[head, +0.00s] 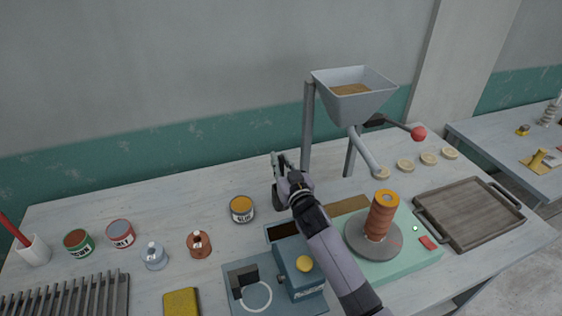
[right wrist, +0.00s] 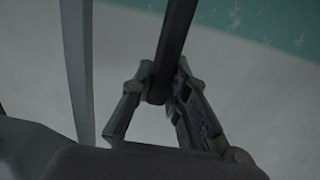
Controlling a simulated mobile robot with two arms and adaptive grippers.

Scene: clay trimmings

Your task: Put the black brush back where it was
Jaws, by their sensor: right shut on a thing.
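My right gripper (head: 279,160) is raised over the back middle of the table, left of the hopper's post. In the right wrist view its two fingers (right wrist: 160,85) are closed on a dark rod, which looks like the handle of the black brush (right wrist: 175,40). The rod runs up out of that picture, so its far end is cut off. In the head view the gripper hides most of the brush; a dark part shows just below the fingers. My left gripper is not in view.
A hopper (head: 352,95) stands at the back. A blue-grey machine (head: 297,268) and a wheel with a clay-coloured stack (head: 381,215) flank my forearm. Several tins, including a glue tin (head: 242,209), stand left. A wooden tray (head: 468,212) lies right. The back left tabletop is clear.

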